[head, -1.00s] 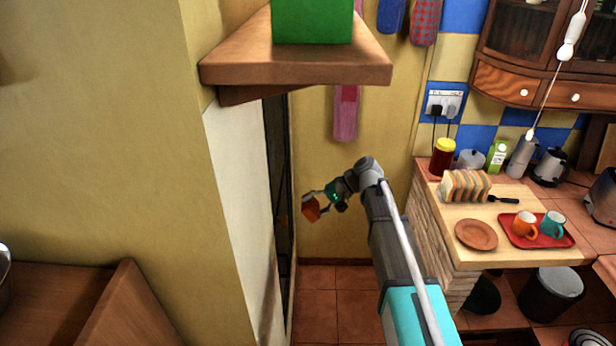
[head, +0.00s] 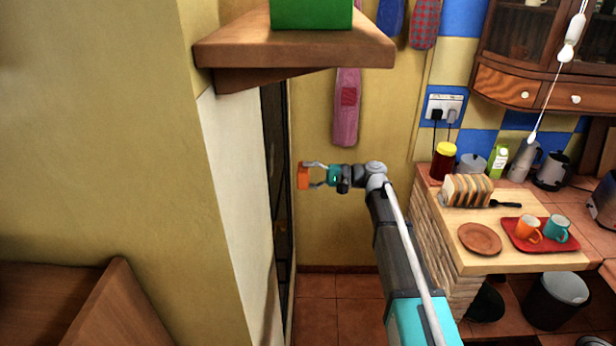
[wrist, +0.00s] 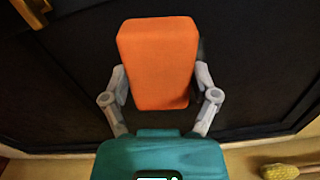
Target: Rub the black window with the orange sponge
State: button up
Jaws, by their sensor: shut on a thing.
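The orange sponge (head: 303,176) is a small block held in my gripper (head: 312,176), level and pointing left in the head view. In the wrist view my gripper (wrist: 160,95) is shut on the sides of the sponge (wrist: 158,62). The black window (head: 279,170) shows as a narrow dark strip left of the sponge in the head view. In the wrist view the black window (wrist: 65,95) fills the background behind the sponge. I cannot tell whether the sponge touches it.
A wooden shelf (head: 295,52) with a green box (head: 312,14) juts out above my gripper. A pink cloth (head: 346,110) hangs on the back wall. A counter at right holds bread (head: 468,190), a plate (head: 480,238) and a red tray (head: 520,240) with mugs.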

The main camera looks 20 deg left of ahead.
aim_at(273, 161)
jog(key=shift+a, duration=0.15)
jog(key=shift+x, duration=2.9)
jog(key=shift+x, duration=1)
jog(key=shift+w+a, duration=0.15)
jog(key=shift+w, duration=0.7)
jog(key=shift+w+a, duration=0.2)
jog(key=shift+w, duration=0.6)
jog(key=shift+w, duration=0.15)
jog(key=shift+w+a, duration=0.25)
jog(key=shift+w, duration=0.55)
jog(key=shift+w+a, duration=0.3)
jog(key=shift+w, duration=0.45)
jog(key=shift+w, duration=0.1)
